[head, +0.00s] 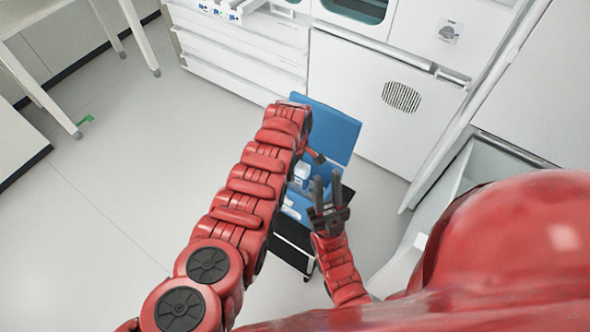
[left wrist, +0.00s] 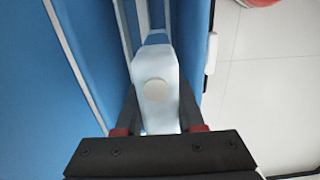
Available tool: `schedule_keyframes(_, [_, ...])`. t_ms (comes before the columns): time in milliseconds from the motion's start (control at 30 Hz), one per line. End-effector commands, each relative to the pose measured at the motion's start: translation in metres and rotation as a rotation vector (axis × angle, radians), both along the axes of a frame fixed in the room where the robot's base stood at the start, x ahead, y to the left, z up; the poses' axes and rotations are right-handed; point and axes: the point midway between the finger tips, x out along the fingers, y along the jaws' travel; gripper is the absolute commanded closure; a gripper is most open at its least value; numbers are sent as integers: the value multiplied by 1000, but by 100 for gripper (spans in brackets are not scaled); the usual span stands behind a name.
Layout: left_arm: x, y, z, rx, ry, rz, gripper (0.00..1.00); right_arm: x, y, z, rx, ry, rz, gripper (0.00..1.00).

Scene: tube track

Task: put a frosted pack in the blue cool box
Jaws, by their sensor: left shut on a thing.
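The blue cool box (head: 293,204) stands on a small dark cart in the middle of the head view, with its blue lid (head: 332,128) raised. My left gripper (left wrist: 157,105) is shut on a pale frosted pack (left wrist: 150,66) with a round white cap. In the left wrist view the pack is between blue surfaces of the box (left wrist: 82,60), over its opening; whether it touches the bottom is hidden. A whitish pack (head: 302,171) also shows by the box in the head view. My right gripper (head: 328,184) is open and empty in front of the box, its fingers apart.
A white cabinet (head: 360,98) with a round vent stands behind the box. An open-topped bin or counter (head: 483,165) is at the right.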

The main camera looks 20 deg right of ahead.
Motion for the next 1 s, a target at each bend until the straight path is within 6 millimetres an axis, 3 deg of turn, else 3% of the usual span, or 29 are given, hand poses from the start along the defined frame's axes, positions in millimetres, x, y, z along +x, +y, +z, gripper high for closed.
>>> schedule_keyframes(500, [-1, 0, -30, 1, 1, 0, 100, 0, 0, -28, 0, 0, 0, 73])
schedule_keyframes(1000, [0, 0, -34, 0, 0, 0, 100, 0, 0, -31, 0, 0, 0, 73])
